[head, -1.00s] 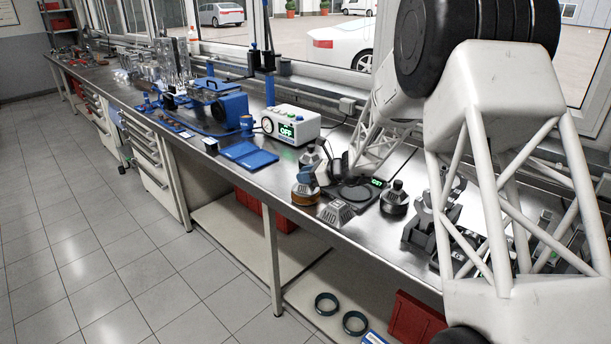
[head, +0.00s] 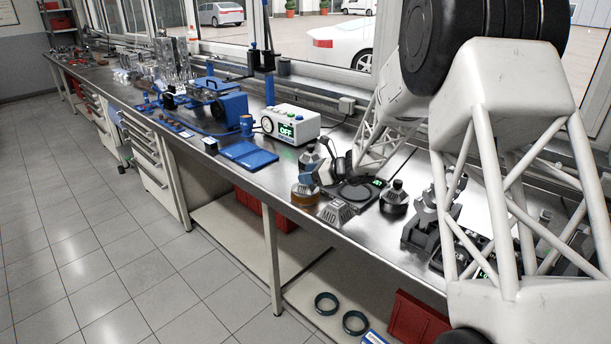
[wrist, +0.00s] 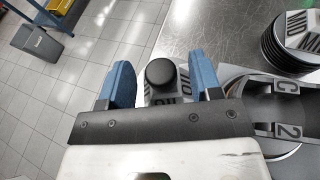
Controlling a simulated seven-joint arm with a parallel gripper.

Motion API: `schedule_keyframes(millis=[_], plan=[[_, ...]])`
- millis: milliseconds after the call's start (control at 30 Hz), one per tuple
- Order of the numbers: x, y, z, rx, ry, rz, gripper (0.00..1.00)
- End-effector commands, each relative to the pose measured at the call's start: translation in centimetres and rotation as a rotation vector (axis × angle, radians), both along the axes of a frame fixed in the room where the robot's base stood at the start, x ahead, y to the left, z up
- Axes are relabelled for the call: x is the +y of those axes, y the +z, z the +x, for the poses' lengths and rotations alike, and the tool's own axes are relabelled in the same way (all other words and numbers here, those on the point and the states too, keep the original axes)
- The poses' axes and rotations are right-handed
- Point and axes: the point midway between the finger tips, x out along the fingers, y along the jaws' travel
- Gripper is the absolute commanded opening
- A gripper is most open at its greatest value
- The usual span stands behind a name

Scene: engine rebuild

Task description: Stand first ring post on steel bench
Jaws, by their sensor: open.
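Several ring posts with dark knobs and grey lettered bodies are grouped on the steel bench (head: 262,181). One has an orange-brown ring (head: 305,195), one dark rings (head: 395,198), and one stands behind (head: 309,160). A grey lettered piece (head: 335,211) sits near the front edge. My gripper (wrist: 160,65) is open. In the wrist view its blue fingers stand either side of a round black knob (wrist: 161,73) on a grey lettered post, with gaps showing. Which post is the first I cannot tell. In the head view my gripper (head: 326,176) is small and partly hidden.
A dark-ringed post (wrist: 294,40) and a grey part marked C and 2 (wrist: 288,107) lie close to my right finger. A blue tray (head: 249,155) and a white OFF box (head: 290,123) stand left.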

Motion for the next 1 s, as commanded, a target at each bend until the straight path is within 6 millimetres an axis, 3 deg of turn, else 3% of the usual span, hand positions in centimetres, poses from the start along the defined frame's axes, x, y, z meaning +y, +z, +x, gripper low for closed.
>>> schedule_keyframes(millis=[600,1000], plan=[[-7.8,3.1,-3.3,-0.001,-0.001,0.0,0.58],[-9.4,3.7,-3.9,0.0,0.001,0.0,0.58]])
